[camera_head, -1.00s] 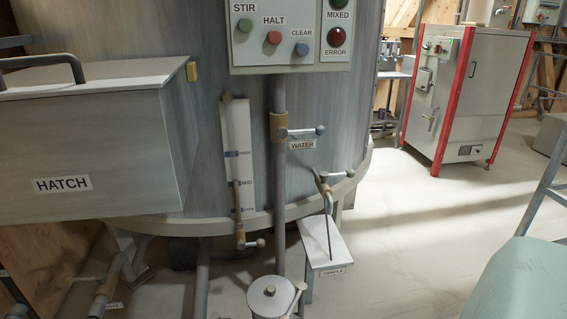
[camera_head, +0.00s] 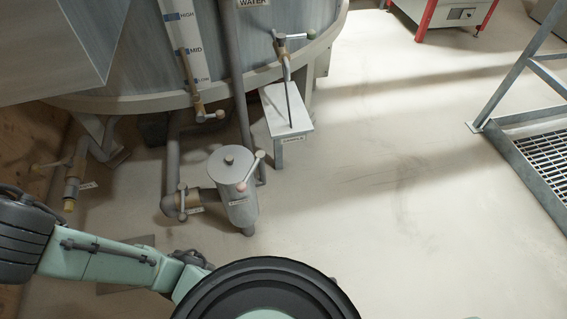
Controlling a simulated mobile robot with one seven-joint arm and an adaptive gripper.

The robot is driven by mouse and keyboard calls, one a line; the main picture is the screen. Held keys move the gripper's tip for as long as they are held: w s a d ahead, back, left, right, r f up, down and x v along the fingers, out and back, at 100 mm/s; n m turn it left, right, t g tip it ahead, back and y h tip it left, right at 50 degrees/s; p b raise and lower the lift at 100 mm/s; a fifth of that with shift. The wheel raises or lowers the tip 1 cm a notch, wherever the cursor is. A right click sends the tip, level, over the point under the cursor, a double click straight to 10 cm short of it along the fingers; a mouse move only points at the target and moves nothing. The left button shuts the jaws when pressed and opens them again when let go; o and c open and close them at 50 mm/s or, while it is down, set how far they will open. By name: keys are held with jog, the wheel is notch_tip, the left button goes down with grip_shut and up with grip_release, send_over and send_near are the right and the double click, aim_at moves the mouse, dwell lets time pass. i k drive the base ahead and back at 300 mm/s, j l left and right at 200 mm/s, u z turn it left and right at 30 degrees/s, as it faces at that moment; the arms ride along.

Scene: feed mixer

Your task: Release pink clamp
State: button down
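The likely pink clamp is a lever with a pink ball end (camera_head: 241,187) on the side of a grey lidded canister (camera_head: 231,170). The lever slants up and right across the lid edge, its upper end pale. My arm (camera_head: 110,263) reaches in from the lower left, apart from the clamp. My gripper is not visible.
Pipe valves (camera_head: 72,185) stand at left. A metal step (camera_head: 540,150) is at right. The middle floor is clear.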

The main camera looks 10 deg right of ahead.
aim_at(241, 187)
jog(key=k+j, duration=0.1)
jog(key=j, duration=0.25)
jog(key=k+j, duration=0.1)
jog(key=j, duration=0.25)
jog(key=k+j, duration=0.1)
jog(key=j, duration=0.2)
jog(key=k+j, duration=0.1)
jog(key=j, duration=0.25)
jog(key=u, duration=0.05)
